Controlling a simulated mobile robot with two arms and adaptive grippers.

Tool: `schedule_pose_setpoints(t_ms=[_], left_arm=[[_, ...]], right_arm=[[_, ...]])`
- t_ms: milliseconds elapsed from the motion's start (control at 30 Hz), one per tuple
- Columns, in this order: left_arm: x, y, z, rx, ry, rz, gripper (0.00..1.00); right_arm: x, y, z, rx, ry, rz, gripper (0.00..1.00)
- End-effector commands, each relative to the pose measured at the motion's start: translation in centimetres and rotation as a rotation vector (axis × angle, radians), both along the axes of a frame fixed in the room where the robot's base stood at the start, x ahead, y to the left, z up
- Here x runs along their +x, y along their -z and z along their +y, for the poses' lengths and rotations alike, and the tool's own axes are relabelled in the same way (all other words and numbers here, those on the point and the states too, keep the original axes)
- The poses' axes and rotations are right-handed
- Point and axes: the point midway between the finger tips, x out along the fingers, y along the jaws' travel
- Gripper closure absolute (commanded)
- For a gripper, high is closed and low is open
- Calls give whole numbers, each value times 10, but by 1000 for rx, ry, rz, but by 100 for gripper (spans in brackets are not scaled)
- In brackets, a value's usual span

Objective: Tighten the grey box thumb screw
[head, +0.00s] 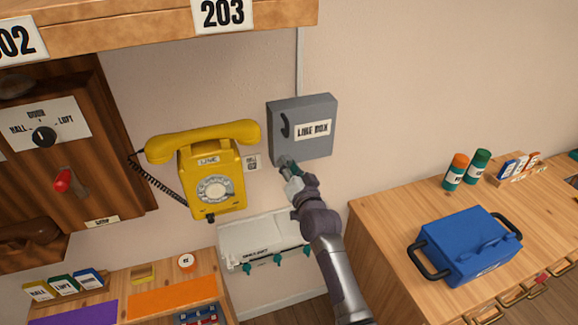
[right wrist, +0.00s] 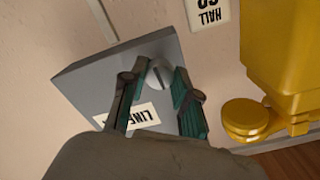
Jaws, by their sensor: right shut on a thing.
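The grey box (head: 318,108) with a "LINE BOX" label is fixed to the wall in the head view. It also shows in the right wrist view (right wrist: 92,88). Its round grey thumb screw (right wrist: 160,74), with a dark slot, sits near the edge of the box face in the right wrist view. My right gripper (head: 285,163) is at the lower left corner of the box. In the right wrist view its two fingers (right wrist: 155,92) are shut on the screw, one on each side. The gripper hides the screw in the head view. My left gripper is not in view.
A yellow dial phone (head: 208,170) hangs on the wall just left of the box. A white panel with teal taps (head: 262,238) is below. A blue toolbox (head: 465,245) stands on the wooden counter at right. The wall right of the box is clear.

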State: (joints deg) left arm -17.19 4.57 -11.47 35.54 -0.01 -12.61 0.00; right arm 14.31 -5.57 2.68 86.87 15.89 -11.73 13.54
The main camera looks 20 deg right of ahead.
Motion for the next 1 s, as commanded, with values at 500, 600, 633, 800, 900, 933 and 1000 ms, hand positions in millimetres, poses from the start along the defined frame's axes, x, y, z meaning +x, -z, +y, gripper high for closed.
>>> schedule_pose_setpoints(t_ms=[500,600,633,800,900,933,1000], left_arm=[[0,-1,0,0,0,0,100],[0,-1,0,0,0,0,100],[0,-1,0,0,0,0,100],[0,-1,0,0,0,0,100],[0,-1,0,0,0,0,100],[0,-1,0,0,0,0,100],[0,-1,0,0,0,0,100]], right_arm=[[0,2,0,45,-1,6,100],[0,2,0,44,-1,6,100],[0,2,0,44,-1,6,68],[0,1,0,44,-1,5,45],[0,1,0,43,0,4,45],[0,1,0,43,0,4,45],[0,0,0,43,0,3,45]])
